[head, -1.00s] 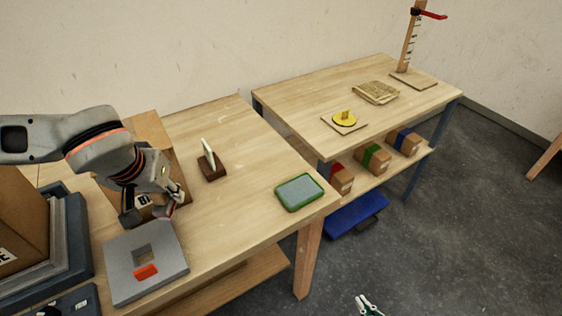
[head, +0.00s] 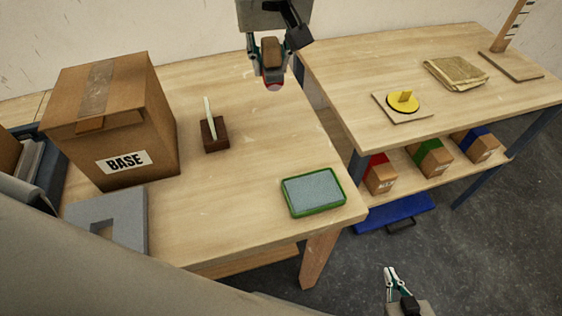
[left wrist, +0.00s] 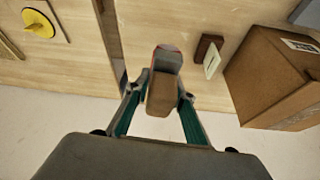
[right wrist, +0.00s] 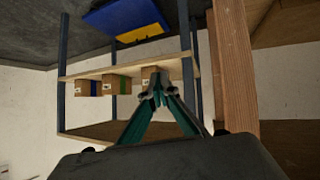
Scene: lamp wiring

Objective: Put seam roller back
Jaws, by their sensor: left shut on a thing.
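My left gripper (head: 271,68) is shut on the seam roller (head: 273,78), gripping its brown handle. The roller hangs above the far right edge of the near table, with its grey and red end pointing down. In the left wrist view, the brown handle (left wrist: 160,95) is between the fingertips and the grey end is beyond them. My right gripper (head: 392,280) is empty and low over the floor in front of the tables. Its fingertips come together in the right wrist view (right wrist: 157,97).
The near table holds a BASE carton (head: 115,125), a brown block with an upright pale piece (head: 214,133), a green-rimmed tray (head: 314,192) and a grey slotted plate (head: 130,225). The far table holds a yellow disc (head: 404,104) and folded cloth (head: 457,73). Between them, the wood is clear.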

